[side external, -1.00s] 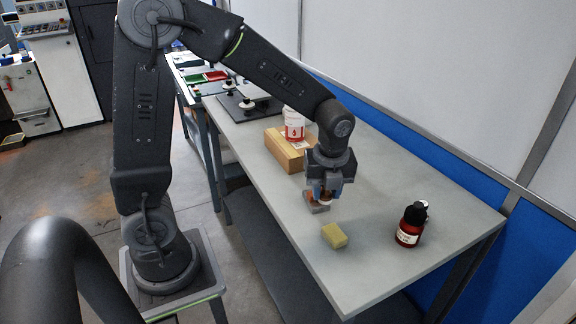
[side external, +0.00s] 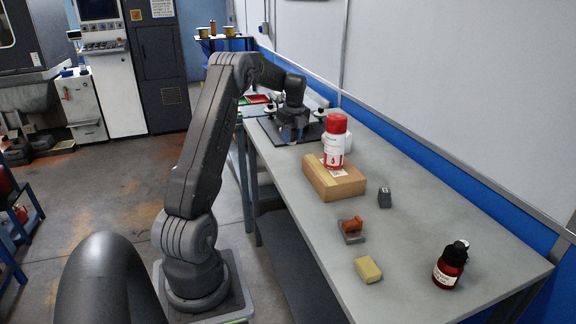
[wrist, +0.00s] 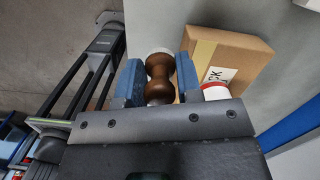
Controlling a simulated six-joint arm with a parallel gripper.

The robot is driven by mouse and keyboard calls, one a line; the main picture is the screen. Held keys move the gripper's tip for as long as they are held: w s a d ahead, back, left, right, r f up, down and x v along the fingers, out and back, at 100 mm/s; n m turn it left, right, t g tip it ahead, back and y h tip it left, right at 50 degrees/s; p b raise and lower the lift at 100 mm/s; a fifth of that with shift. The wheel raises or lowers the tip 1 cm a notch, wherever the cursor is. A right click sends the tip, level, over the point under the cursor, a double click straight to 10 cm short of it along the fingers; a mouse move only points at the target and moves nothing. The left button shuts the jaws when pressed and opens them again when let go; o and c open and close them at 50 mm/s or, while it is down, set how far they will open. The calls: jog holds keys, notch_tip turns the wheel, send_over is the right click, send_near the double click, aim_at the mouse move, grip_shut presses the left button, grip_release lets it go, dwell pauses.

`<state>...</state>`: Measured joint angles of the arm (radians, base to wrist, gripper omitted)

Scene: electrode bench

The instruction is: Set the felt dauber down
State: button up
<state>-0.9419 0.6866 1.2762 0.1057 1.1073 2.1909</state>
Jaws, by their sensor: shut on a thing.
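The felt dauber (wrist: 159,68) has a turned brown wooden handle with a pale end, and sits between the blue fingers in the wrist view. My gripper (wrist: 157,78) is shut on it. In the side view my gripper (side external: 293,137) points down over the near right part of a black plate (side external: 270,133) at the far end of the bench. The dauber is small and mostly hidden there, and I cannot tell whether it touches anything below.
A cardboard box (side external: 350,188) bears a white-and-red bottle (side external: 334,150). Nearer are a dark grey block (side external: 385,199), an orange-brown item on a grey base (side external: 351,228), a yellow sponge (side external: 368,269) and a dark red bottle (side external: 447,271). The bench's right middle is clear.

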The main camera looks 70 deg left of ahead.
jog(key=n, duration=0.1)
send_over(287, 164)
notch_tip(287, 164, down, 3)
jog(key=shift+w+f, duration=0.15)
jog(key=shift+f, duration=4)
jog(key=shift+f, duration=0.2)
jog(key=o, duration=0.9)
jog(key=r, duration=0.4)
jog(key=d+r, duration=0.1)
jog(key=r, duration=0.7)
jog(key=shift+w+d+r, duration=0.2)
jog(key=shift+w+d, duration=0.05)
